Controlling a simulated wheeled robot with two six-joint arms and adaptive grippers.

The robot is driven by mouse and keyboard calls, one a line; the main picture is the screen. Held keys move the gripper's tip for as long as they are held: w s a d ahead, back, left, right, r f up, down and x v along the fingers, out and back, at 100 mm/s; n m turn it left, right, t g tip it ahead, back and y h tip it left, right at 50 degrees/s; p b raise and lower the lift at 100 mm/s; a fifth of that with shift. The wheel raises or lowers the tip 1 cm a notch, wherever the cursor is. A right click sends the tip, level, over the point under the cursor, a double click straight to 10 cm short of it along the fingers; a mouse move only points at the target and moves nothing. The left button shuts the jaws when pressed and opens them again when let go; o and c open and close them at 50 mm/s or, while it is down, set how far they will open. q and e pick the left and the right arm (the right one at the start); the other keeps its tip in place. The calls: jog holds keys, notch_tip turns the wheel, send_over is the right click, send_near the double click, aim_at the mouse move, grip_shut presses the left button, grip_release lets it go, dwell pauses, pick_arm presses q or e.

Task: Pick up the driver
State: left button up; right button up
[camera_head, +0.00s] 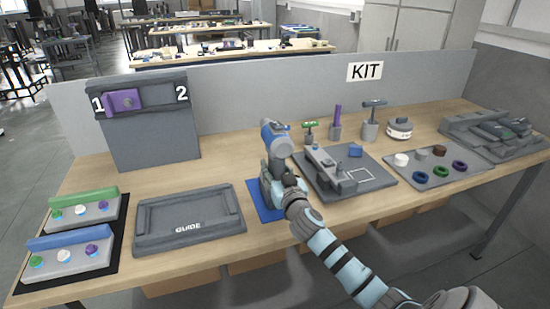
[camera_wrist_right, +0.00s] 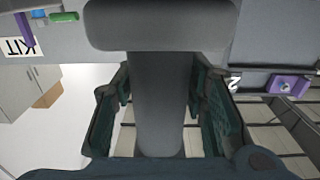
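The driver (camera_head: 274,139) has a blue-and-grey head and stands upright over a blue mat (camera_head: 251,208) in the middle of the table. Its grey handle (camera_wrist_right: 160,105) fills the middle of the right wrist view, with a wide grey block (camera_wrist_right: 160,24) at the top of that picture. My right gripper (camera_head: 277,182) is at the driver's lower part. In the wrist view its two fingers (camera_wrist_right: 160,112) stand on either side of the handle, with narrow gaps showing beside it. The arm hides part of the handle and mat. My left gripper is not in view.
A grey GUIDE tray (camera_head: 190,241) lies left of the mat. A grey fixture board (camera_head: 375,183) lies close on the right, with upright tools behind it. A panel marked 1 and 2 (camera_head: 155,140) stands at the back left. A ring tray (camera_head: 452,185) lies farther right.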

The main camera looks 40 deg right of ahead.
grip_shut()
jog(key=shift+r, duration=0.15)
